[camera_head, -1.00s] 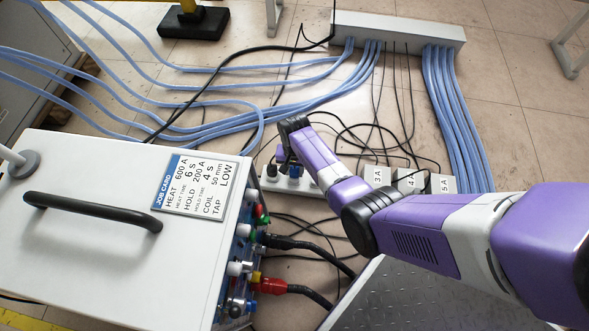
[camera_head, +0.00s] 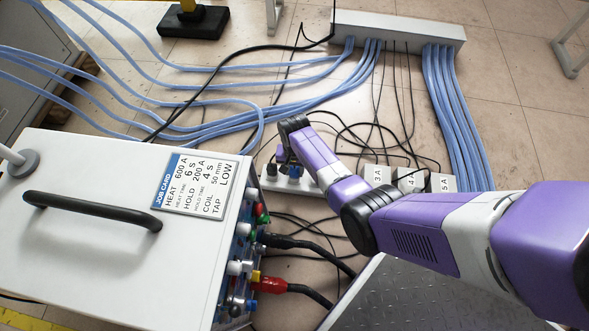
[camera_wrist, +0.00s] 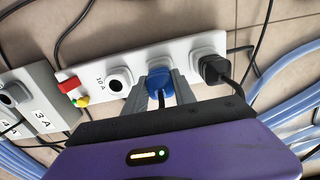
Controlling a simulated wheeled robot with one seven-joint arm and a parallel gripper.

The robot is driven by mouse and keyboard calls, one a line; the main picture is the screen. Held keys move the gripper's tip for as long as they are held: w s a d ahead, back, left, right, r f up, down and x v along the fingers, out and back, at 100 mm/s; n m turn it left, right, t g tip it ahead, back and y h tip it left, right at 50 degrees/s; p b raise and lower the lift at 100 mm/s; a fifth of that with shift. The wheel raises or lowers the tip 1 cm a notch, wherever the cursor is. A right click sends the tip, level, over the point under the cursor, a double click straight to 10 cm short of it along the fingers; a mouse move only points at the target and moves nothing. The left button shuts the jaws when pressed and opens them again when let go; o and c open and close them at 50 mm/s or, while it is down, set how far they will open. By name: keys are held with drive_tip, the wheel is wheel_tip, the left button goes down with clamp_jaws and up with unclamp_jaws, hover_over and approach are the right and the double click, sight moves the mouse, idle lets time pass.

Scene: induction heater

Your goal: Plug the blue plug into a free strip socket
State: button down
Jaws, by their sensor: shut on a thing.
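The blue plug (camera_wrist: 160,80) sits between the two grey fingers of my gripper (camera_wrist: 161,92) in the wrist view, with its dark cord running back towards me. My gripper is shut on it. The plug is at the middle socket of the white power strip (camera_wrist: 136,64); I cannot tell whether it is fully seated. To its left, a round socket (camera_wrist: 117,80) with a dark recess shows no plug. To its right, a black plug (camera_wrist: 213,68) fills a socket. In the head view, the strip (camera_head: 272,184) is partly hidden by my arm.
A red switch (camera_wrist: 68,86) is at the strip's left end. Grey boxes labelled 3 A (camera_head: 377,176), 4 and 5 A stand right of the strip. The white heater cabinet (camera_head: 110,260) is at left. Black cords and blue hoses (camera_head: 455,120) cross the floor.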

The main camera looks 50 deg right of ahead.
drive_tip(key=shift+f+b, duration=0.3)
drive_tip(key=shift+f, duration=0.1)
drive_tip(key=c, duration=0.9)
unclamp_jaws()
drive_tip(key=shift+c, duration=0.2)
wheel_tip(320, 180, up, 8)
drive_tip(key=p, duration=0.5)
drive_tip(key=shift+f, duration=0.1)
